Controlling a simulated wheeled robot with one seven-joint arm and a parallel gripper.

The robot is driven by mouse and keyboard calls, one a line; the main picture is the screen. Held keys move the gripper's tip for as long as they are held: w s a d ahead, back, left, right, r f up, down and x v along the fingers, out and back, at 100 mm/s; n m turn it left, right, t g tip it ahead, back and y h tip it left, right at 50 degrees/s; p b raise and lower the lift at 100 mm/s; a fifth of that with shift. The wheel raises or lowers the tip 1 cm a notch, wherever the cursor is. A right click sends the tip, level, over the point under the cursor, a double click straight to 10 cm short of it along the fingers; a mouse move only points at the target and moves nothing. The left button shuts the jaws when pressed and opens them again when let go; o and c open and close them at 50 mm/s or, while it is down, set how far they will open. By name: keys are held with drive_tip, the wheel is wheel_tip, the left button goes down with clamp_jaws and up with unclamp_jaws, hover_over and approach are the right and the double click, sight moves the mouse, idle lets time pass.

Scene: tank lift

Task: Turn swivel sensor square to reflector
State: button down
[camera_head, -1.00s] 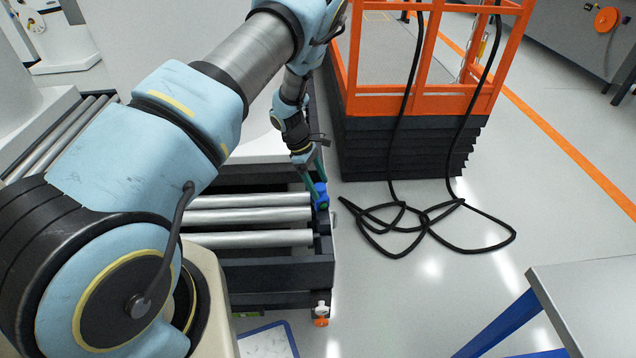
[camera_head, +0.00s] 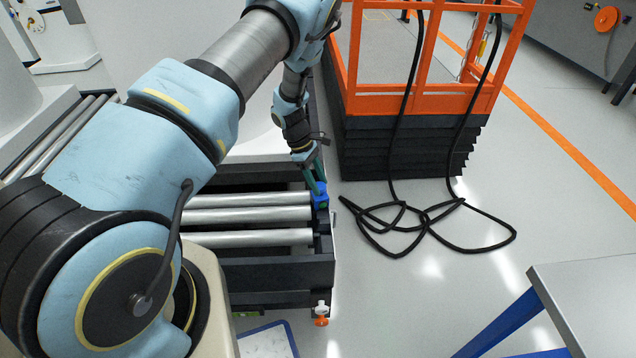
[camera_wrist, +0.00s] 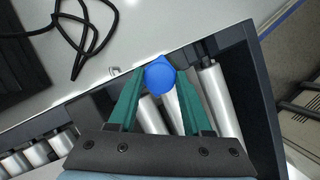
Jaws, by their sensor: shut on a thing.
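The blue swivel sensor (camera_head: 320,196) sits on the right side rail of the roller conveyor, at its far end. In the wrist view it is a round blue cap (camera_wrist: 160,78) between the fingertips. My gripper (camera_head: 317,186) has green fingers and reaches down to the sensor from above. In the wrist view my gripper (camera_wrist: 158,82) is shut on the blue sensor, one finger on each side. I cannot make out the reflector for certain; a small pale bracket (camera_wrist: 115,71) shows beside the rail in the wrist view. The sensor's facing is hard to tell.
The conveyor's steel rollers (camera_head: 250,216) lie left of the sensor. An orange-railed lift with a black bellows base (camera_head: 400,150) stands behind. Black cable (camera_head: 430,222) lies looped on the floor to the right. A grey table (camera_head: 590,300) stands at lower right. An orange-tipped fitting (camera_head: 321,314) hangs on the conveyor's near corner.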

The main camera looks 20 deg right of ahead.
drive_tip(key=shift+m+g+y+b, duration=0.4)
drive_tip(key=shift+m+y+b, duration=0.15)
drive_tip(key=shift+m, duration=1.15)
drive_tip(key=shift+c, duration=1.7)
unclamp_jaws()
drive_tip(key=shift+w+r, duration=0.1)
drive_tip(key=b+v, duration=0.1)
drive_tip(key=v, duration=0.9)
drive_tip(key=shift+r, duration=0.25)
drive_tip(key=shift+w+a, duration=0.1)
